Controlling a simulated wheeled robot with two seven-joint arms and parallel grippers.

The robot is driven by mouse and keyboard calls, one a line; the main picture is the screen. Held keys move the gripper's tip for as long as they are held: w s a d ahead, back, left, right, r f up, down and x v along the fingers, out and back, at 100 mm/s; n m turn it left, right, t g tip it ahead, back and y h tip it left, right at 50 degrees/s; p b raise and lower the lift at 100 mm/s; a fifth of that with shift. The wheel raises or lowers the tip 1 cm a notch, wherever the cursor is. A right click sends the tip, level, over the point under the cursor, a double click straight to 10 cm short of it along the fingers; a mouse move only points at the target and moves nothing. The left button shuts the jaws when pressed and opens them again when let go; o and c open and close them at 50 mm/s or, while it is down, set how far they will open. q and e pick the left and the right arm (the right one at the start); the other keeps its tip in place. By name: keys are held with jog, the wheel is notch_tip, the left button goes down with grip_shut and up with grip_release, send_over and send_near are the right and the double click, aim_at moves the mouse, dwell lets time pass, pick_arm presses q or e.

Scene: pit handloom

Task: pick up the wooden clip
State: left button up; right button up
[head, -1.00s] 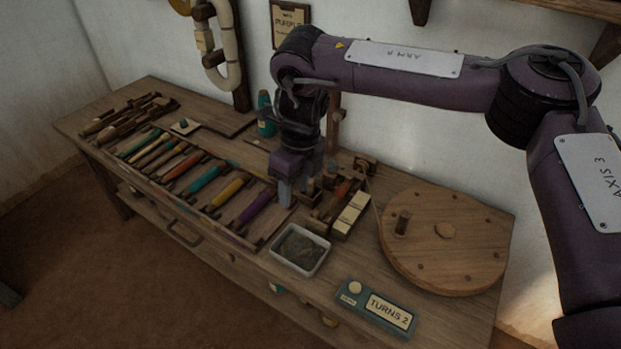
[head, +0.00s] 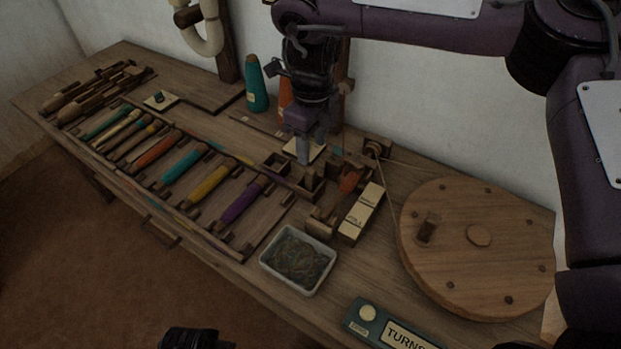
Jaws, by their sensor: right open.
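My right gripper (head: 304,158) points down over the back middle of the bench, just above small wooden compartments (head: 311,184) and beside a pale card (head: 318,151). It is open, and I see nothing held between its fingers. I cannot pick out the wooden clip for sure; it may be among the small wooden parts near the fingertips, partly hidden by the gripper. A dark piece at the bottom edge (head: 195,338) may be my left gripper; its fingers do not show clearly.
A rack of coloured bobbins (head: 207,186) lies left of the gripper. A white tray (head: 264,262), a round wooden wheel (head: 505,220) and a green counter box (head: 361,325) are to the front and right. A teal cone (head: 256,88) stands behind.

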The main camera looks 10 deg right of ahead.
aim_at(311, 171)
notch_tip(311, 171, down, 2)
jog(key=shift+w+f+b, duration=0.1)
jog(key=shift+f+b, duration=0.1)
jog(key=shift+b, duration=0.55)
jog(key=shift+f, duration=0.15)
jog(key=f, duration=0.2)
jog(key=f+b, duration=0.1)
jog(key=f, duration=0.4)
jog(key=shift+w+f, duration=0.25)
jog(key=shift+w, duration=0.15)
pick_arm(q)
notch_tip(311, 171, up, 6)
jog(key=d+t, duration=0.1)
jog(key=d, duration=0.1)
jog(key=shift+w+m+h, duration=0.3)
jog(key=shift+w, duration=0.05)
pick_arm(e)
grip_shut()
